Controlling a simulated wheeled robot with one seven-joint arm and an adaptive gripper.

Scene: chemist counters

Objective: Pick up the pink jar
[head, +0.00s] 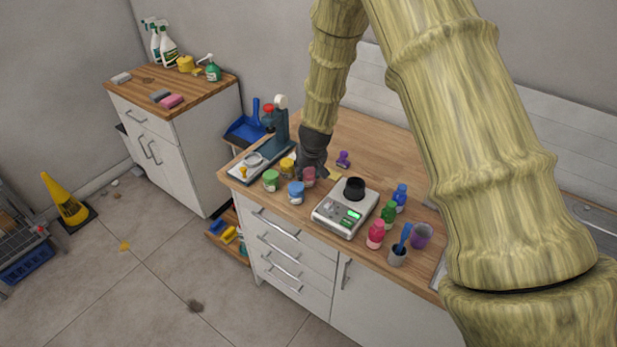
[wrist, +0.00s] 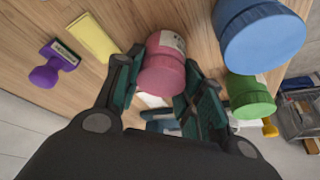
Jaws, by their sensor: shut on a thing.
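The pink jar (wrist: 162,68) with a pale label is between the fingers of my gripper (wrist: 163,92) in the wrist view. The dark green finger pads are closed on its two sides. In the head view my gripper (head: 312,167) points down over the counter and the pink jar (head: 308,175) shows at its fingertips, partly hidden. I cannot tell whether the jar still touches the counter.
A blue jar (head: 296,192), a green jar (head: 271,180) and a yellow jar (head: 288,165) stand close by. A scale (head: 345,208) with a black cup is to the right. A purple stamp-like item (head: 343,159) and a yellow pad (head: 334,175) lie behind.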

